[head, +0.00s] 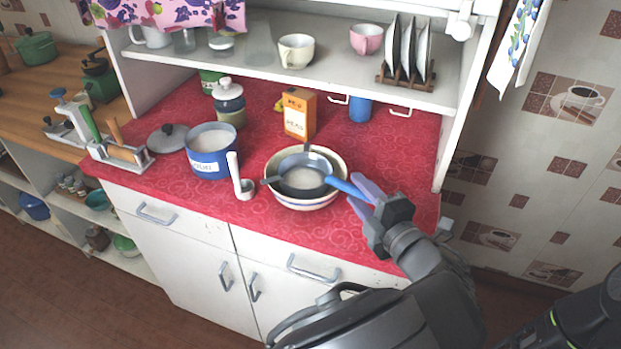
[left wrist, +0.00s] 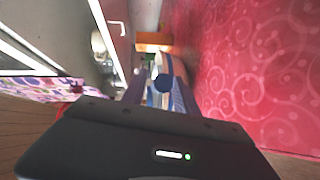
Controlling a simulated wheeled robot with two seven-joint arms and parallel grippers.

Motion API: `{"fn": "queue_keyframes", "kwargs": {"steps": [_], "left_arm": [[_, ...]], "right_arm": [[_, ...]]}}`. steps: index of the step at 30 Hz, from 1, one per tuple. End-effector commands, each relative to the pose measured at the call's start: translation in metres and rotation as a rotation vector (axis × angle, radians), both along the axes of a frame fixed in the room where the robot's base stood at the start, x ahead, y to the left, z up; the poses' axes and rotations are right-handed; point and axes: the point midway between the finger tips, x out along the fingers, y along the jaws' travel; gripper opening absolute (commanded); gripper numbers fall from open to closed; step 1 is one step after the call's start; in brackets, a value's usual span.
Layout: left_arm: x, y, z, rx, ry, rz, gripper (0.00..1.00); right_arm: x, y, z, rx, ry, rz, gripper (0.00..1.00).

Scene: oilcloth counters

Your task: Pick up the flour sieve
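The flour sieve (head: 305,162) has a round grey frame and a blue handle pointing right toward my gripper. It rests across the rim of a cream bowl with a blue stripe (head: 300,204) on the red counter. My left gripper (head: 354,190) is at the handle, its two bluish fingers apart on either side of it. In the left wrist view the round dark-blue handle end (left wrist: 163,84) shows between the fingers (left wrist: 160,92), with a gap visible. The fingers appear not to press on it. My right gripper is not in view.
A blue flour canister (head: 207,165) and a white ladle-like scoop (head: 236,178) stand left of the bowl. An orange box (head: 299,114) stands behind it. A shelf (head: 270,76) with cups and a plate rack overhangs the counter's back. The red counter (head: 405,150) is clear at right.

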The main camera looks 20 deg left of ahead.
Motion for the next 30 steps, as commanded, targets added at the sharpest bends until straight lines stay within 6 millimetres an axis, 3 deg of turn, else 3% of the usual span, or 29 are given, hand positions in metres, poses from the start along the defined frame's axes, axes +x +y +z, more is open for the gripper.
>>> {"fn": "queue_keyframes", "kwargs": {"steps": [12,30], "left_arm": [[0.0000,0.0000,-0.0001,0.000,0.000,0.000,0.00],[-0.0001,0.0001,0.0000,0.000,0.000,0.000,0.00]], "right_arm": [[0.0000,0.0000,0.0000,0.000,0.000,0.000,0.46],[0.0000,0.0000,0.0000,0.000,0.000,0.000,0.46]]}}
